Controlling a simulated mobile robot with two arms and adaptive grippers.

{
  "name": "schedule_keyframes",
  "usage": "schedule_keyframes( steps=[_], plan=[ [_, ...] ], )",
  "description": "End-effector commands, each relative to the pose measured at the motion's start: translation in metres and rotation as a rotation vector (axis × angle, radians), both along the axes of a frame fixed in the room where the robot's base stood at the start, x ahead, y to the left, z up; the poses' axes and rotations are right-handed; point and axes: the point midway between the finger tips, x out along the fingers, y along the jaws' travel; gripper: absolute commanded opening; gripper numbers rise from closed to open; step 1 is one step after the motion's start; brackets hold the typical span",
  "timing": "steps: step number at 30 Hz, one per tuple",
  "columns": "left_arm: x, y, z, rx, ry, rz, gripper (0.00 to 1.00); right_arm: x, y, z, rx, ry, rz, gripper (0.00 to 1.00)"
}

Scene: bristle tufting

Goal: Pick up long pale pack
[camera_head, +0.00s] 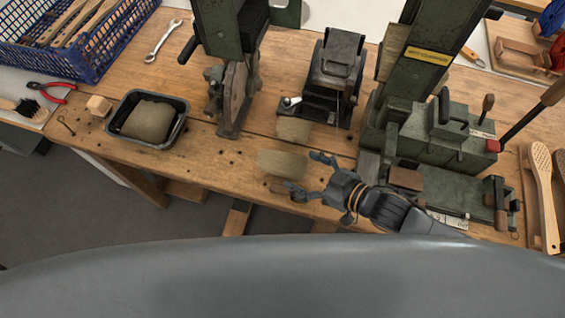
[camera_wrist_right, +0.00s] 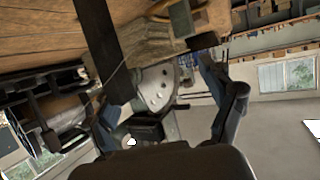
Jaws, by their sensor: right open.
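A long pale pack (camera_head: 282,163) lies on the wooden bench near its front edge, with a shorter pale pack (camera_head: 293,130) just behind it. My right gripper (camera_head: 305,174) is open, its fingers spread toward the long pack's right end, with nothing between them. Whether a finger touches the pack cannot be told. In the right wrist view a pale bristly pack (camera_wrist_right: 148,52) shows beyond the open fingers, partly hidden by a dark bar; which pack it is cannot be told. My left gripper is not in view.
A black tray (camera_head: 179,132) holding another pale bundle stands left, beside a small wooden block (camera_head: 99,106). Green machines (camera_head: 437,135) stand right and behind. A blue crate (camera_head: 98,66) and wrench (camera_head: 163,40) lie back left. The bench between tray and long pack is mostly clear.

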Motion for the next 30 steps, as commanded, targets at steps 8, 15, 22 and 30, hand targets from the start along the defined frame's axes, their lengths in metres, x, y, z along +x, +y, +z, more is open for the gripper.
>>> schedule_keyframes(
  steps=[8, 15, 22, 30],
  plan=[
    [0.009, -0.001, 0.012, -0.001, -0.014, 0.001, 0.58, 0.019, 0.025, -0.01, 0.001, -0.002, 0.0, 0.83],
    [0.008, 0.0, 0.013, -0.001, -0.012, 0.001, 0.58, 0.031, 0.038, -0.021, -0.001, 0.0, 0.0, 0.83],
    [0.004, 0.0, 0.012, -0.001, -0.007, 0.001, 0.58, 0.031, 0.038, -0.021, -0.001, 0.0, 0.0, 0.74],
    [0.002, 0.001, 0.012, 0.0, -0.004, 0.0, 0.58, 0.031, 0.038, -0.022, -0.002, 0.001, -0.001, 0.19]
  ],
)
